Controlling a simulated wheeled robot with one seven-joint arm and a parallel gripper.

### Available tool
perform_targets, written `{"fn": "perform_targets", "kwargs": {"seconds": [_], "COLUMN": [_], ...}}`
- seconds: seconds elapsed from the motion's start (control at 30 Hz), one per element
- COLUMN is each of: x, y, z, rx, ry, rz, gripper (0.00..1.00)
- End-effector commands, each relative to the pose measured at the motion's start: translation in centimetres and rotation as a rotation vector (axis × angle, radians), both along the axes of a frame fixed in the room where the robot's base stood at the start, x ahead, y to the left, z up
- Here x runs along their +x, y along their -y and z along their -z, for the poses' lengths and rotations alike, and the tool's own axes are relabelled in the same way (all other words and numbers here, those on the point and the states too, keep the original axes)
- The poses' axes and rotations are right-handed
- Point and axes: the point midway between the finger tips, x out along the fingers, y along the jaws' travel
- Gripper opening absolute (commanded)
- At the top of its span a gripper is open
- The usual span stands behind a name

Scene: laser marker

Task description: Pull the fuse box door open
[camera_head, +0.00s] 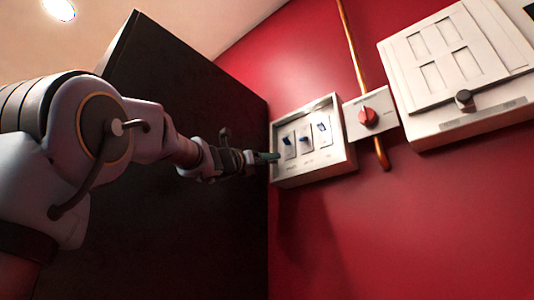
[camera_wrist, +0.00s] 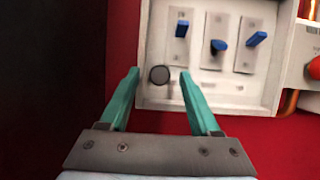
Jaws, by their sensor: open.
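The small white box (camera_head: 318,176) with blue switches is on the red wall. It fills the top of the wrist view (camera_wrist: 240,98). A round dark grey knob (camera_wrist: 159,75) shows at the lower left of its front. Whether a clear door covers the switches I cannot tell. My gripper (camera_head: 269,157) reaches the box's left side. In the wrist view my gripper (camera_wrist: 159,72) is open, its green fingers on either side of the knob; contact cannot be told. The knob is not distinguishable in the head view.
A red rotary switch (camera_head: 368,117) on a white plate sits right of the box, with a copper pipe (camera_head: 352,45) passing above and below. A larger white box (camera_head: 460,70) with a black knob hangs farther right. A tall dark panel (camera_head: 190,225) stands close left of my arm.

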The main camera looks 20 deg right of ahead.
Motion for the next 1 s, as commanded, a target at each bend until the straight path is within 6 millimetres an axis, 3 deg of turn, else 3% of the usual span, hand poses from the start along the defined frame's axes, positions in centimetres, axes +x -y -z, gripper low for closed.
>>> {"fn": "perform_targets", "kwargs": {"seconds": [0.37, 0.93, 1.0], "x": [0.33, 0.31, 0.31], "y": [0.61, 0.59, 0.59], "z": [-0.2, -0.22, -0.22], "rx": [0.0, 0.0, 0.0], "ry": [0.0, 0.0, 0.0], "rz": [-0.001, -0.001, -0.001], "gripper": [0.63, 0.02, 0.0]}}
